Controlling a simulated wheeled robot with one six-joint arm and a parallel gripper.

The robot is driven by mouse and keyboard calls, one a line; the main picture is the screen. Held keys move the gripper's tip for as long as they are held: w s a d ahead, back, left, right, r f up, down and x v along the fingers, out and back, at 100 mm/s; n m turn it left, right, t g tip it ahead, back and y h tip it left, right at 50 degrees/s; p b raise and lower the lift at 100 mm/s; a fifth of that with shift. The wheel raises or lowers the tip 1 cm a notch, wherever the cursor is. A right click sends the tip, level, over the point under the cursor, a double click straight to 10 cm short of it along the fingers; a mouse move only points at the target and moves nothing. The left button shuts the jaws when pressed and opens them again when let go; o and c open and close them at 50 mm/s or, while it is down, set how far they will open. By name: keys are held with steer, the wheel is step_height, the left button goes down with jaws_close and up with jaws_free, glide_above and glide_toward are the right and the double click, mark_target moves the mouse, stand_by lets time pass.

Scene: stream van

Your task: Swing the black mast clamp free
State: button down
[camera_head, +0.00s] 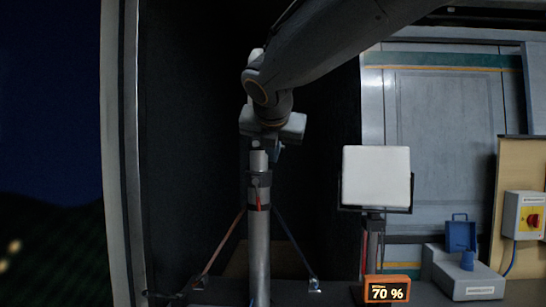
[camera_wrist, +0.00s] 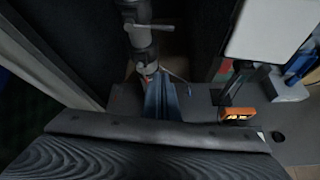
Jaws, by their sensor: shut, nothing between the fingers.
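A grey mast (camera_head: 259,245) stands upright left of centre in the head view. My gripper (camera_head: 277,154) is close to the mast top, above and slightly right of the clamp. Its blue-grey fingers (camera_wrist: 162,100) are together and empty in the wrist view. Whether they touch the clamp cannot be told.
Thin stays (camera_head: 295,248) slope from the mast to the floor. A white panel (camera_head: 376,176) on a post stands to the right, with an orange 70 % display (camera_head: 387,289) below. The doorway's left edge is pale.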

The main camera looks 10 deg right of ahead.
steer(key=shift+w+r+n, duration=0.1)
steer(key=shift+r+n, duration=0.3)
steer(key=shift+r, duration=0.35)
steer(key=shift+f, duration=0.1)
steer(key=x, duration=1)
steer(key=r+p, duration=0.2)
steer(key=r, duration=0.1)
steer(key=r+p, duration=0.1)
steer(key=shift+w+d+r, duration=0.15)
steer(key=shift+w+d, duration=0.15)
steer(key=shift+w, duration=0.1)
steer(key=shift+d+r, duration=0.1)
steer(key=shift+r, duration=0.05)
